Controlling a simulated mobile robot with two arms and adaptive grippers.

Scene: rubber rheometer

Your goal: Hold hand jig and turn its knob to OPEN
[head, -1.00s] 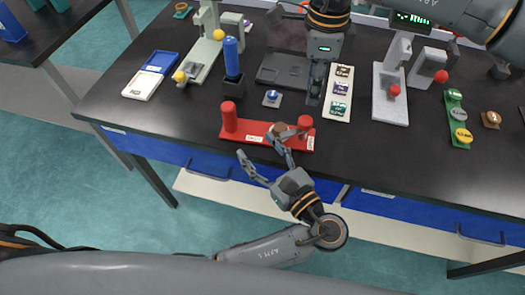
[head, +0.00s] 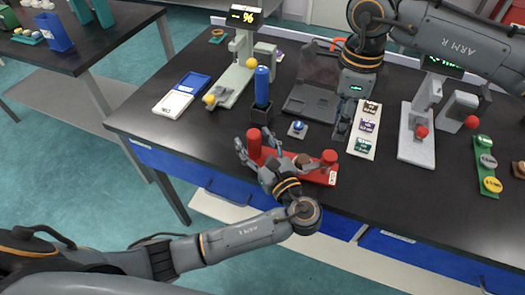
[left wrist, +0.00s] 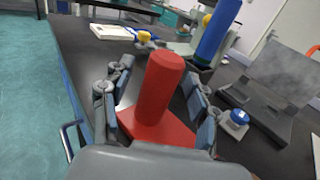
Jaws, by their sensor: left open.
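The hand jig (head: 318,177) is a red base on the black bench with a red post at each end and a brown knob (head: 303,160) between them. Its left post (head: 254,146) stands upright; the right post (head: 329,158) is clear. My left gripper (head: 257,152) is open at the left post. In the left wrist view this post (left wrist: 160,90) stands between the spread fingers, with gaps on both sides. My right gripper (head: 342,128) points down behind the jig, and its finger gap is not clear. The knob's marking is too small to read.
A blue cylinder in a black holder (head: 261,108) and a small blue-knobbed block (head: 298,129) stand behind the jig. A card with several labelled samples (head: 365,127) lies beside my right gripper. A grey stand (head: 417,145) is farther right. The bench's front edge is close.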

